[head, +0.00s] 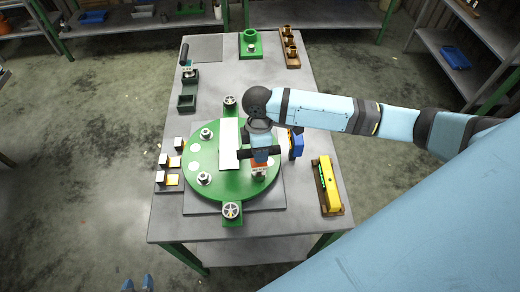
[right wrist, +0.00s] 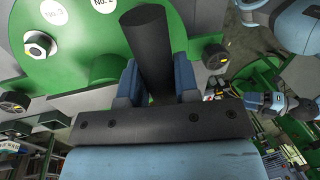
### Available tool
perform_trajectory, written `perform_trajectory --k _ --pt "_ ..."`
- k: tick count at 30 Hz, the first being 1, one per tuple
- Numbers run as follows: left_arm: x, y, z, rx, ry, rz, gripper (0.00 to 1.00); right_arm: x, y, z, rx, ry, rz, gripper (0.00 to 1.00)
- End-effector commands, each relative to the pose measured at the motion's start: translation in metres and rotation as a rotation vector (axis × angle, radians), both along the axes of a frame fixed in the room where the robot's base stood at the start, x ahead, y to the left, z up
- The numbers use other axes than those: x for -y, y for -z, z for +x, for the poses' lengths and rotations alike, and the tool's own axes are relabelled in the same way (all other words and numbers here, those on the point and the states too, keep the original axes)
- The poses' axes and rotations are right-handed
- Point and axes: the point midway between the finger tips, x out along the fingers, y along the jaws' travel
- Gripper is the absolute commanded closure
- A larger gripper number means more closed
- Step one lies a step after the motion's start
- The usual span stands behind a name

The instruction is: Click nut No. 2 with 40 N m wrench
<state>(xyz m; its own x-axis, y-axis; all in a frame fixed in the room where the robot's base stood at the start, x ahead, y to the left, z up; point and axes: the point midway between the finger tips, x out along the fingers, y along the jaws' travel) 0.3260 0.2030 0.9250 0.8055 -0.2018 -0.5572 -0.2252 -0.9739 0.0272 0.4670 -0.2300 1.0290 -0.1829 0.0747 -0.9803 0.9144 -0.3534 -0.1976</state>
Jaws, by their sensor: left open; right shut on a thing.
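The green round disperser plate (head: 213,185) lies on the table, with nuts (head: 206,133) (head: 204,178) standing on it. My right gripper (head: 262,156) is shut on a black cylindrical wrench handle (right wrist: 150,50), over the plate's right part. The wrench's working end is hidden in the right wrist view, so I cannot tell whether it sits on a nut. That view shows the white "No. 2" label (right wrist: 103,5), cut by the top edge, and a nut (right wrist: 38,45) by the "No. 3" label (right wrist: 54,12). My left gripper (head: 138,284) is open and empty at the bottom edge, off the table.
A yellow tool (head: 328,185) lies in a tray at the right. A blue item (head: 296,143) stands right of the plate. Handwheels (head: 231,210) (head: 230,101) flank the plate. Small blocks (head: 163,160) line the left edge. A green fixture (head: 250,43) stands at the back.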

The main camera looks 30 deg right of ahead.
Motion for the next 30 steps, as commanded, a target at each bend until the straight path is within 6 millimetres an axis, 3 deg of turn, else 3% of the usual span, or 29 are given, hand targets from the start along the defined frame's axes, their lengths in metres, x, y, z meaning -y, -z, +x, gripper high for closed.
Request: perform_trajectory --k 17,30 --pt "0.000 -0.005 0.000 0.000 0.000 0.000 0.57 0.000 -0.002 0.001 0.003 -0.058 0.001 1.00" --pt "0.000 -0.004 0.000 -0.002 0.000 0.000 0.57 0.000 -0.024 0.001 0.003 -0.059 0.002 1.00"
